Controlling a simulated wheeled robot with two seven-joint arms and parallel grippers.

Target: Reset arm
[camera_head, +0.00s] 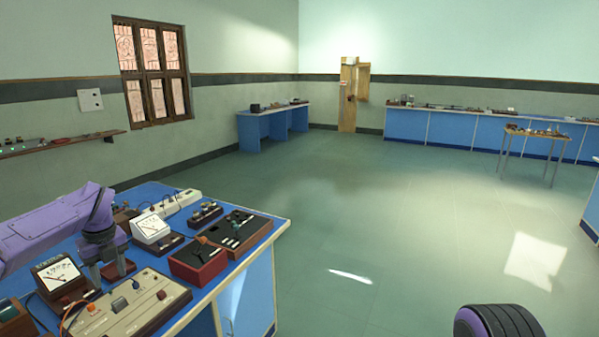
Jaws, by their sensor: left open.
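My left arm comes in from the left, purple, and bends down at the wrist. Its gripper (108,272) points down over the blue bench (262,212), among the instruments. It is open, and I see nothing held in it. A small dark red block (119,270) is close by the fingers; I cannot tell whether they touch. A dark, ribbed purple part of my right arm shows at the bottom right; my right gripper is out of view.
Near the left gripper are a meter (59,274), a beige control box (130,306), a white meter (151,228) and a red-black box (198,259). A blue side bench (250,133), long back counter (440,127) and small table (530,134) stand farther off. The middle floor is clear.

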